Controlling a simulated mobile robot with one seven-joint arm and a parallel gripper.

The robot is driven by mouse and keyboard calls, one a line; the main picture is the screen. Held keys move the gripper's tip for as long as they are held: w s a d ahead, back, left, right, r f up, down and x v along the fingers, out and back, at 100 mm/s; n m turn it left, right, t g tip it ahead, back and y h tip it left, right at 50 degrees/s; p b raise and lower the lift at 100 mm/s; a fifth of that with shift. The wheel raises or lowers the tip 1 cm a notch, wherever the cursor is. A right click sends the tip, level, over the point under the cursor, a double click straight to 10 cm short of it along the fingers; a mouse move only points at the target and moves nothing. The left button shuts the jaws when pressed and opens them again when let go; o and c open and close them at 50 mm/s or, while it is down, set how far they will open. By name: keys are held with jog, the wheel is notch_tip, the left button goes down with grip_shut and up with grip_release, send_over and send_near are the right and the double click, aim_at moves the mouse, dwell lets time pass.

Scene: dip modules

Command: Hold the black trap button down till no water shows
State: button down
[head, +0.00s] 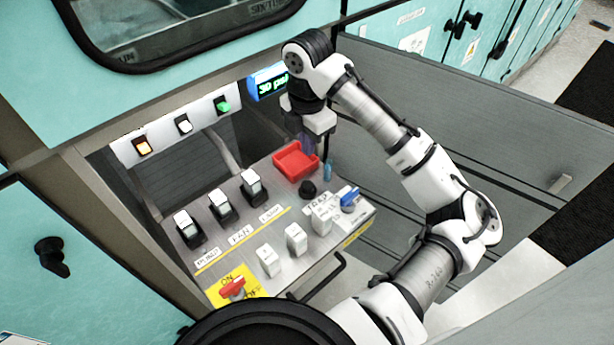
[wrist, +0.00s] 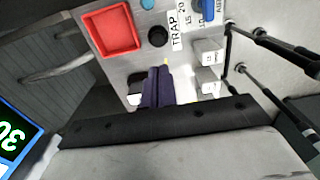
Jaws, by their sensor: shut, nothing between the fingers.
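The black trap button (head: 308,188) is a round knob on the grey panel, beside the TRAP label (head: 317,202). It also shows in the wrist view (wrist: 158,37), uncovered. A small blue upright piece (head: 328,170) stands near it and shows as a blue round top in the wrist view (wrist: 147,4); I cannot tell whether this is water. My gripper (head: 304,150) has dark purple fingers, shut and empty, over the far end of the panel near the red tray. In the wrist view the fingers (wrist: 158,74) point toward the button, apart from it.
The open red tray (head: 281,163) sits beside the button. A blue-handled valve (head: 349,196), white blocks (head: 296,238) and rocker switches (head: 221,206) stand on the panel. A display (head: 269,84) reads about 30 psi. A red ON/OFF handle (head: 232,288) is at the near end.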

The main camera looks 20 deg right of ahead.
aim_at(307, 186)
notch_tip(307, 186, down, 12)
jog(key=shift+f, duration=0.2)
dwell(0.4)
